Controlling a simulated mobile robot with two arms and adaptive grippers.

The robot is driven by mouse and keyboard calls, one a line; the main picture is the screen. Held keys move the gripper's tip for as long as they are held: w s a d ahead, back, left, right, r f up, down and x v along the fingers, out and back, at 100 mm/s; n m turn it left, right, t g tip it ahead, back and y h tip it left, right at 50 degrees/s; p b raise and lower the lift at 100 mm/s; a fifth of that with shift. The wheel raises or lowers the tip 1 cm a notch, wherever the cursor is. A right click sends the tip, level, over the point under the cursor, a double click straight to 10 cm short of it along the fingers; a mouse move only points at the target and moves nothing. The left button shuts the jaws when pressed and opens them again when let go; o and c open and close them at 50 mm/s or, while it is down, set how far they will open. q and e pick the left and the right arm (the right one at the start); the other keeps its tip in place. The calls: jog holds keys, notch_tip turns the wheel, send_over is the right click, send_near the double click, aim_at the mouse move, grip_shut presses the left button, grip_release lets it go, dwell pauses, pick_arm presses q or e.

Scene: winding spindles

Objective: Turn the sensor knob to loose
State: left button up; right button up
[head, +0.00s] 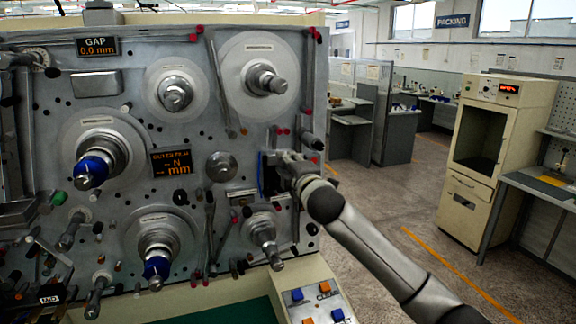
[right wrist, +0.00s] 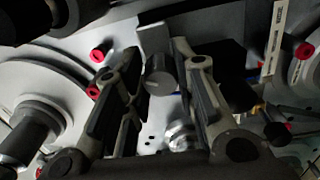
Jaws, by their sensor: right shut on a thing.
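My right gripper (head: 270,172) reaches in from the right to the right part of the machine's front panel. In the right wrist view my right gripper (right wrist: 158,80) has its two fingers on either side of a short grey knob with a pale line on its face, which I take to be the sensor knob (right wrist: 160,77). The gripper is shut on it. In the head view the gripper hides this knob. I cannot read any loose mark or tell the knob's setting. My left gripper is not in view.
The metal panel (head: 125,75) carries several protruding spindles, such as one (head: 265,80) above my gripper and one (head: 263,235) below it. A round knob (head: 222,166) and a lit display (head: 171,163) are left of the gripper. Open floor lies to the right.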

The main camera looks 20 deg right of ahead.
jog(key=n, duration=0.5)
jog(key=shift+n, duration=0.4)
dwell(0.3)
jog(key=o, duration=1)
jog(key=shift+a, duration=0.1)
jog(key=shift+o, duration=0.2)
jog(key=s, duration=1.2)
jog(key=shift+d, duration=0.25)
